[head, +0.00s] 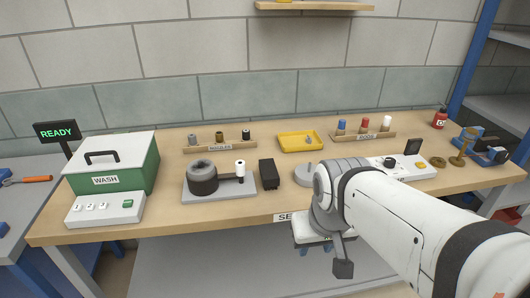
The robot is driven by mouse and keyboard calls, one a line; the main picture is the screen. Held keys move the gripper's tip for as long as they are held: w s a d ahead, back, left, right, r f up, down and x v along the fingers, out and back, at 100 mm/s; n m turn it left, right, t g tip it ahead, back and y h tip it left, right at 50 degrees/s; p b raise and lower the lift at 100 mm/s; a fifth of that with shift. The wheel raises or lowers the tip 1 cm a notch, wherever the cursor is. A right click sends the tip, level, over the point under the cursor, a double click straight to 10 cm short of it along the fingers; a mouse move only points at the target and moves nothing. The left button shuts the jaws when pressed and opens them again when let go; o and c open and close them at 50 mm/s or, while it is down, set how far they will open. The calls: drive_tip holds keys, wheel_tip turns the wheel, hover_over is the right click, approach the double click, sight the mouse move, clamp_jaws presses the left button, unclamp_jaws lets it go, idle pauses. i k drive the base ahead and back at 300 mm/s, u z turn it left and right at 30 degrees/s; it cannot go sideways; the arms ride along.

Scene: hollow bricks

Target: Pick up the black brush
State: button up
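No thing in view is clearly a brush. A small black block (268,173) stands on the workbench near its middle, just right of a grey base plate; its shape is too small to tell for sure. A second, smaller black piece (413,146) stands upright farther right, behind a white control box. My white arm reaches in from the lower right. At its end, a grey link with a dark tip (343,268) hangs down in front of the bench edge, apart from the black block. My gripper's fingers do not show clearly, and I see nothing held.
A green WASH box (112,165) and its button panel (105,209) stand left. A grey fixture (202,178) with a white-topped spool is beside the block. A yellow tray (301,141) and racks of small parts (220,144) stand behind. My arm hides the front right.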

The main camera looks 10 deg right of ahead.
sight(269, 174)
drive_tip(key=u, duration=0.15)
drive_tip(key=i, duration=0.85)
drive_tip(key=z, duration=0.05)
